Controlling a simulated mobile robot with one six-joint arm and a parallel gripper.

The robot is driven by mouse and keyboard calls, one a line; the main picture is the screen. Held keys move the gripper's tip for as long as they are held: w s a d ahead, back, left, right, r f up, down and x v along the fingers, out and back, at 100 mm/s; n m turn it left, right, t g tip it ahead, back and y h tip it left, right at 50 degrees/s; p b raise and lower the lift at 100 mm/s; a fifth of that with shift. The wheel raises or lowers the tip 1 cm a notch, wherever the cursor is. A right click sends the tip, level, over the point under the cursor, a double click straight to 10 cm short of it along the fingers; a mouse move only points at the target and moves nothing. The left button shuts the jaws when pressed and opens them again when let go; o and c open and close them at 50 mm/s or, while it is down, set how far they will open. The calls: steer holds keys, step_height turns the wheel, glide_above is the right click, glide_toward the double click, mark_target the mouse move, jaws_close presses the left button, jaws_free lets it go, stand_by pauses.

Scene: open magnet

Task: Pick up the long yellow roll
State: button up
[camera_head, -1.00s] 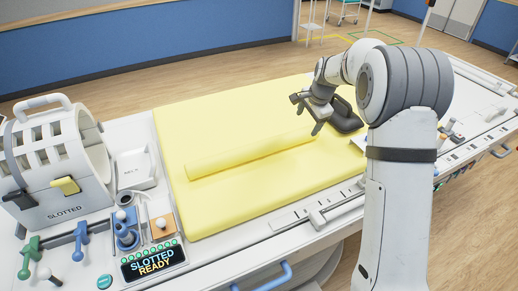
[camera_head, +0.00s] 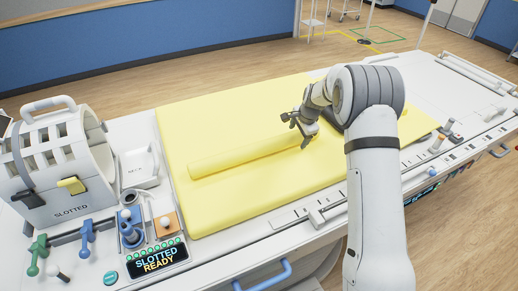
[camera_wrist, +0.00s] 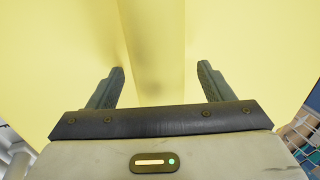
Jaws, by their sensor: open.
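The long yellow roll (camera_head: 235,153) lies on the yellow mat (camera_head: 215,215), running from lower left to upper right in the head view. My gripper (camera_head: 299,130) is over the right part of the roll, with its fingers apart. In the wrist view the roll (camera_wrist: 152,35) runs straight away between the two open fingers of my gripper (camera_wrist: 161,70), one finger on either side. Nothing is held. I cannot tell how far the fingertips are above the mat. The roll's right end is partly hidden by my gripper and arm.
A white slotted coil housing (camera_head: 62,160) stands at the left end of the table. A white tray (camera_head: 140,168), a blue fitting (camera_head: 130,235) and a lit display (camera_head: 157,257) are beside the mat. A dark object (camera_head: 335,113) is mostly hidden behind my arm.

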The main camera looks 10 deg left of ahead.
steer(key=shift+c, duration=0.3)
steer(key=c, duration=1.1)
steer(key=shift+r, duration=0.1)
